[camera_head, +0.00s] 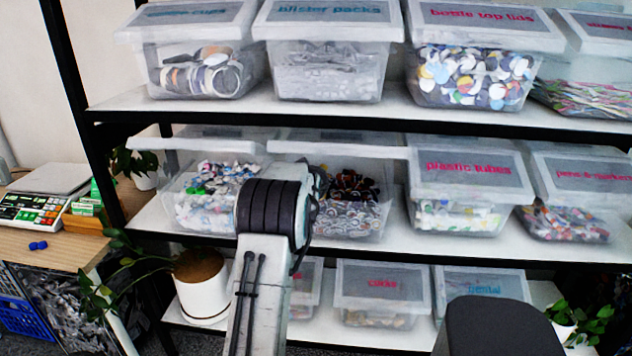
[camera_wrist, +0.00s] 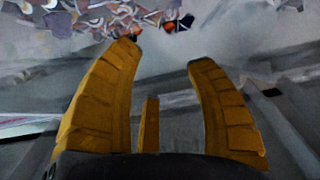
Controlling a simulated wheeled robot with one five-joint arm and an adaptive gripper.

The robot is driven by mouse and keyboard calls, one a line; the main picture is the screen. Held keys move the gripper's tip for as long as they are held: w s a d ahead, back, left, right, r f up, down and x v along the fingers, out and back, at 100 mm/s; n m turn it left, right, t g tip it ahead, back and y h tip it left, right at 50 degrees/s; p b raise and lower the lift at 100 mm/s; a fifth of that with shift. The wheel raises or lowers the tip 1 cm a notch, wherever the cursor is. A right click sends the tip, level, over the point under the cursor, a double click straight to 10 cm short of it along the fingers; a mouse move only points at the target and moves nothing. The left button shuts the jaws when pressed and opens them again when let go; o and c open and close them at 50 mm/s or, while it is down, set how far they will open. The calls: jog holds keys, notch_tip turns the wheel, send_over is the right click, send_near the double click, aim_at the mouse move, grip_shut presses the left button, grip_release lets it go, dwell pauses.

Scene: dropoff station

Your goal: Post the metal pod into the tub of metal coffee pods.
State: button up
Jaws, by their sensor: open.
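The tub (camera_head: 378,222) on the middle shelf is clear and filled with a mix of dark, brown, white and silvery small pieces; it looks like the one of metal coffee pods, but my arm hides part of it and no label is readable. In the wrist view, my gripper (camera_wrist: 166,50) has its yellow fingers spread apart with nothing between them. Small coloured pieces (camera_wrist: 110,18) show behind clear plastic beyond the fingertips. I cannot pick out a single metal pod. In the head view my gripper is hidden behind my arm.
Left of it stands a tub of white and green pieces (camera_head: 205,212); right, a plastic tubes tub (camera_head: 462,215). The shelf above (camera_head: 240,108) holds more lidded tubs. A potted plant (camera_head: 203,288) stands lower left. A wooden table (camera_head: 60,250) with a scale is far left.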

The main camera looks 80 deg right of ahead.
jog(key=shift+a, duration=0.1)
jog(key=v, duration=1.2)
dwell(0.9)
jog(key=s+a+f+y, duration=0.1)
jog(key=a+f+y, duration=0.9)
jog(key=a+f, duration=0.75)
jog(key=w+a+r+n+t+y+p, duration=0.1)
jog(key=w+a+r+n, duration=0.3)
jog(key=a, duration=0.9)
jog(key=w+a+r+n+y+p, duration=0.1)
jog(key=w+a+r+n+p, duration=0.2)
jog(key=a, duration=1.1)
jog(key=w+a+r+n+t+p, duration=0.1)
jog(key=w+a+r+n, duration=0.6)
jog(key=a, duration=0.7)
notch_tip(320, 180, up, 3)
jog(key=n+p, duration=0.1)
jog(key=n, duration=0.2)
jog(key=shift+w+f+t+y, duration=0.15)
jog(key=shift+w+t+y, duration=0.15)
jog(key=shift+y, duration=0.1)
